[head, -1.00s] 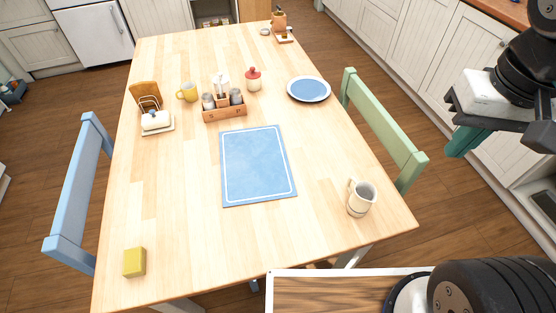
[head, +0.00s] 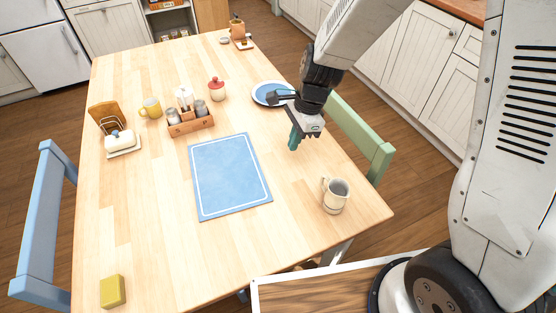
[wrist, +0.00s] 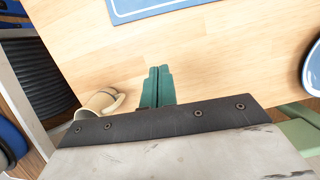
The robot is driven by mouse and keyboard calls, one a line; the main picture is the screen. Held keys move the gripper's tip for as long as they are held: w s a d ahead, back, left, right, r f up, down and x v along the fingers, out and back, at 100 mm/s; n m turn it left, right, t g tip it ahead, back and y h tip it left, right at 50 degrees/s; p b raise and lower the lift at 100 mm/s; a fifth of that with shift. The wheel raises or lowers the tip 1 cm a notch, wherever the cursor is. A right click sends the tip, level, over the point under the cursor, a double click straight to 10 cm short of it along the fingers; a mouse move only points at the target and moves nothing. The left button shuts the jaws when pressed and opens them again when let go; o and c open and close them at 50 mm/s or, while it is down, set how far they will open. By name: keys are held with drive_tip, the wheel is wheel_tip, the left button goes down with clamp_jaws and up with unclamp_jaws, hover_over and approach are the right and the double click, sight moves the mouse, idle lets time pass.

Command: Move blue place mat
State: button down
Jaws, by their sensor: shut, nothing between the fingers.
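The blue place mat (head: 230,176) lies flat on the wooden table, with a white line inside its border. Nothing rests on it. Its edge also shows at the top of the wrist view (wrist: 150,8). My gripper (head: 294,143) hangs above the table to the right of the mat, with teal fingers pointing down. In the wrist view its fingertips (wrist: 159,72) are together, with nothing between them. The gripper is apart from the mat.
A cream mug (head: 335,196) stands near the table's right edge, below my gripper in the picture. A blue-and-white plate (head: 268,94) lies behind my gripper. A wooden caddy (head: 190,122) stands behind the mat. A yellow block (head: 113,291) is front left. The table left of the mat is clear.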

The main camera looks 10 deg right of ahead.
sight(269, 177)
drive_tip(key=x, duration=0.9)
drive_tip(key=shift+f, duration=0.35)
drive_tip(key=shift+s+a, duration=0.2)
drive_tip(key=shift+a, duration=0.8)
drive_tip(key=shift+s+a, duration=0.2)
drive_tip(key=shift+a, duration=0.8)
